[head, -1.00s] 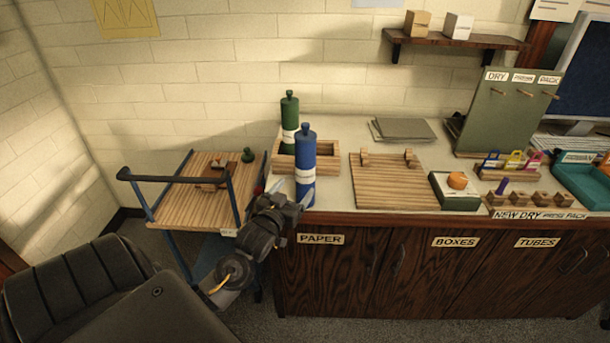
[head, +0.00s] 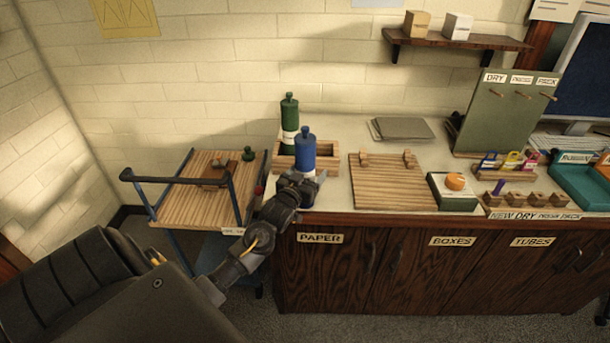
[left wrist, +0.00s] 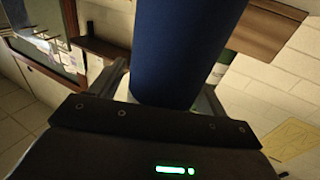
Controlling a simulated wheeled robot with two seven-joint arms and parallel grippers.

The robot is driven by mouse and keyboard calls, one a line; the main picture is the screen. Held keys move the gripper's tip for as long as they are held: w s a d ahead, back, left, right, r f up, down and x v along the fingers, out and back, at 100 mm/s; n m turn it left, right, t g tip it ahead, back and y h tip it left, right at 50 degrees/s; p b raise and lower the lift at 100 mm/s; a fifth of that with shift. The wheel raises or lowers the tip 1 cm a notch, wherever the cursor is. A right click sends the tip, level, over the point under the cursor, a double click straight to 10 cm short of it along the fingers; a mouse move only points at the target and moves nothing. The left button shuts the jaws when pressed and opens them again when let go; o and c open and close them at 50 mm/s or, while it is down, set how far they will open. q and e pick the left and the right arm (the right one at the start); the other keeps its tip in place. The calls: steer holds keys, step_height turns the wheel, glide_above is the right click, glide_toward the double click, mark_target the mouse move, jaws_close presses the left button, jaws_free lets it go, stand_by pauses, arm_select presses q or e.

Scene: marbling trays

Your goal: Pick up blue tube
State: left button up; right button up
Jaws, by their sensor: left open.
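The blue tube (head: 305,152) stands upright at the counter's left end, in front of a wooden rack. My right gripper is not in view.
A green tube (head: 289,122) stands upright in the wooden rack (head: 328,158) just behind the blue tube. A slatted wooden board (head: 388,185) lies to the right. A wheeled cart (head: 200,208) stands left of the counter.

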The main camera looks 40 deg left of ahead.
arm_select(q)
steer(key=c, duration=1.1)
steer(key=shift+r, duration=0.15)
